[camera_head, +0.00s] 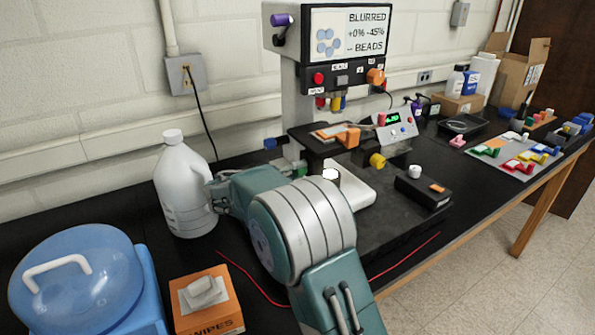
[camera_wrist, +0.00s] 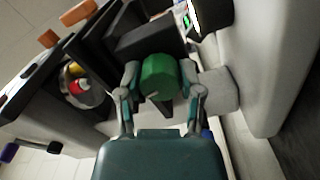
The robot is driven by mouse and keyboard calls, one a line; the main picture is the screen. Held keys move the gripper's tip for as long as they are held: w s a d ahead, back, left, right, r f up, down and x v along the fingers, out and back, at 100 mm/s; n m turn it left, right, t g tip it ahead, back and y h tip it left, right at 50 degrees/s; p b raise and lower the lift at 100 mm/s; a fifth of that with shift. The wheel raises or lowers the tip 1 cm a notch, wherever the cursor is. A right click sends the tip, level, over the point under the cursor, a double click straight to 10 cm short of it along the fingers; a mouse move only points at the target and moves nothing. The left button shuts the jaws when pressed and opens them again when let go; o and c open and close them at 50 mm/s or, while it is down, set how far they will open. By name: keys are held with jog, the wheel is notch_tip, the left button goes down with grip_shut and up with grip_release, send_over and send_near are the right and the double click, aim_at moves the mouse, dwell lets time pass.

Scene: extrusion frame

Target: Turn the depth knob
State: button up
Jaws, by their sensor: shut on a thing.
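The microscope-like machine (camera_head: 297,90) stands at the back with a screen (camera_head: 350,33) reading "BLURRED +0% -45% -- BEADS". A green knob (camera_wrist: 160,76) is at the middle of the wrist view. The fingers of my gripper (camera_wrist: 160,68) are on either side of it and shut on it. A small bit of the green knob (camera_head: 299,168) shows in the head view, just behind my arm; my fingers are mostly hidden there. I see no label that tells which knob sets depth.
Other knobs are purple (camera_head: 282,20), orange (camera_head: 376,76), blue (camera_head: 273,143) and yellow (camera_head: 377,160). A white jug (camera_head: 183,190) stands close left of my arm. A wipes box (camera_head: 206,302) and blue-lidded container (camera_head: 85,285) are at front left.

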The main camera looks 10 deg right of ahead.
jog(key=n, duration=0.5)
jog(key=shift+f+n, duration=0.2)
jog(key=shift+n, duration=0.2)
jog(key=n, duration=0.5)
jog(key=shift+n, duration=0.4)
jog(key=o, duration=1.1)
jog(key=shift+a, duration=0.15)
jog(key=shift+r, duration=0.15)
jog(key=v, duration=1.2)
jog(key=shift+w, duration=0.1)
